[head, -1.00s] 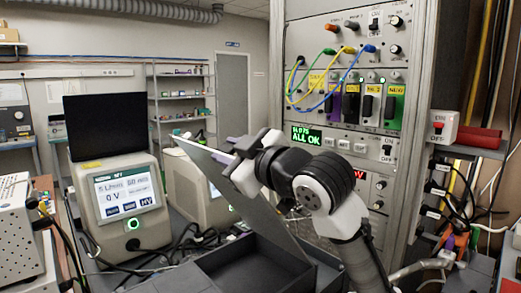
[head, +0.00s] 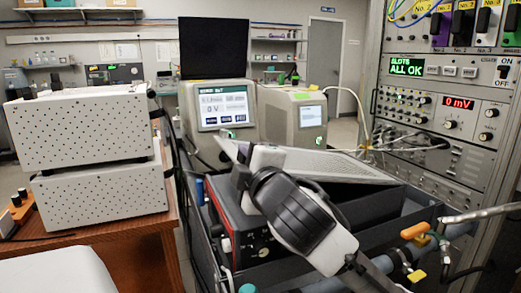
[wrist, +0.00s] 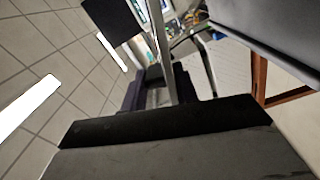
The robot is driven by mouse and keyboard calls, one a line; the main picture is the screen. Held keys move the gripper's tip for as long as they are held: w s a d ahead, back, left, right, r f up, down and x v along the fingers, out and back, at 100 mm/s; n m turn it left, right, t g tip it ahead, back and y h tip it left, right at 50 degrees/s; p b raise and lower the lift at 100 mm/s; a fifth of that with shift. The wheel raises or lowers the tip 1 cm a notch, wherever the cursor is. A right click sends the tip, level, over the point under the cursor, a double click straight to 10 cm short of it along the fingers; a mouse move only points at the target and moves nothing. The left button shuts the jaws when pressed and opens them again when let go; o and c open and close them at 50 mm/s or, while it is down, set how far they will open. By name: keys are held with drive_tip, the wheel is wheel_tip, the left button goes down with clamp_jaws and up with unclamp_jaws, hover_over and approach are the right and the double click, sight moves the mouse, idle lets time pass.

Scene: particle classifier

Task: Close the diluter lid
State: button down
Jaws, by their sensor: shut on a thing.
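The diluter lid (head: 320,164) is a thin grey panel, tilted low over the dark grey open-topped diluter box (head: 405,222) in the head view. Its near left edge stands above the box, and the open interior shows below and to the right of it. My gripper (head: 240,178) is at the lid's left end, partly hidden by my wrist. It is shut on the lid's edge. In the wrist view the lid shows edge-on as a thin grey strip (wrist: 163,50) running down to my gripper (wrist: 155,92).
A red-and-black device (head: 240,240) stands at the front left of the box. White perforated instruments (head: 90,130) stand on a wooden table at left. A rack (head: 450,110) stands at right. An orange-handled valve (head: 415,231) and pipes are at the front right.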

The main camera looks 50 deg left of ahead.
drive_tip(key=shift+n, duration=0.7)
drive_tip(key=shift+s+a+f+b, duration=0.1)
drive_tip(key=shift+s+f+b, duration=0.1)
drive_tip(key=shift+f+b, duration=0.45)
drive_tip(key=shift+s+a+f+b, duration=0.1)
drive_tip(key=shift+s+f+b, duration=0.1)
drive_tip(key=shift+f, duration=0.9)
drive_tip(key=shift+s+f+b, duration=0.15)
drive_tip(key=shift+f+b, duration=0.3)
drive_tip(key=shift+f, duration=0.4)
drive_tip(key=c, duration=1.2)
unclamp_jaws()
drive_tip(key=b+v, duration=0.5)
drive_tip(key=v, duration=0.8)
drive_tip(key=shift+d, duration=0.4)
drive_tip(key=shift+s, duration=0.1)
